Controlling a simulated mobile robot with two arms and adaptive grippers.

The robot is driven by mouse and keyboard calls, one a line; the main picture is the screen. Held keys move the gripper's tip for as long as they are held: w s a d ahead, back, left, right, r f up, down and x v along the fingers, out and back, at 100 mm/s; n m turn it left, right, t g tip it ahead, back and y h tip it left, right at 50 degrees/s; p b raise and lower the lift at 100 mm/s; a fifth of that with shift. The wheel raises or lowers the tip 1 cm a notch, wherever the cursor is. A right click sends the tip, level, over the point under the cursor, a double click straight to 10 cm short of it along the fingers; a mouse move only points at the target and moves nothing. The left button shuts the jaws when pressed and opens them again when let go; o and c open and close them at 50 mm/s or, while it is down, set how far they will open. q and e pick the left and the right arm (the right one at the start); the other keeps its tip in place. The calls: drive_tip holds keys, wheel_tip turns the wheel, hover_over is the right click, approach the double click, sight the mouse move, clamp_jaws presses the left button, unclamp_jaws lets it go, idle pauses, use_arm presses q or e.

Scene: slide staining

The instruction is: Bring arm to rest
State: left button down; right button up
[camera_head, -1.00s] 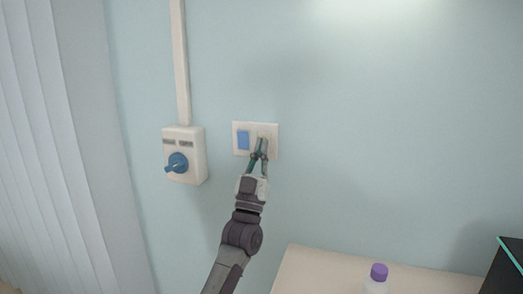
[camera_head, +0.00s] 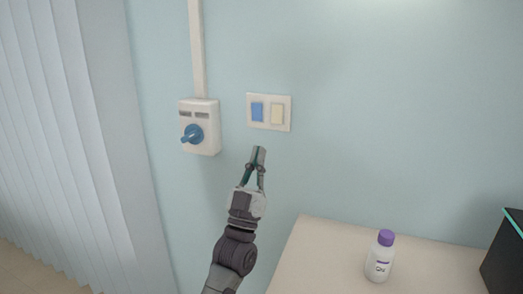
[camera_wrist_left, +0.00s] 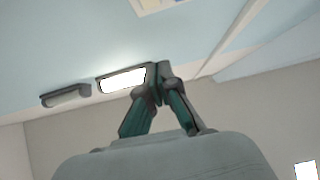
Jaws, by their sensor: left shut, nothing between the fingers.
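My left gripper (camera_head: 259,156) is shut and empty in the head view. Its fingertips point up, just below the wall switch plate (camera_head: 270,127) and apart from it in the picture. The plate holds a blue rocker switch (camera_head: 257,112) and a cream rocker switch (camera_head: 277,114). In the left wrist view the gripper's fingertips (camera_wrist_left: 158,72) meet in front of the wall and ceiling. My right gripper is not in view.
A wall box with a blue rotary knob (camera_head: 193,134) is left of the plate. A white bottle with a purple cap (camera_head: 379,260) stands on the pale tabletop (camera_head: 325,245). A dark box (camera_head: 505,262) is at the right edge. Vertical blinds (camera_head: 60,130) hang at left.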

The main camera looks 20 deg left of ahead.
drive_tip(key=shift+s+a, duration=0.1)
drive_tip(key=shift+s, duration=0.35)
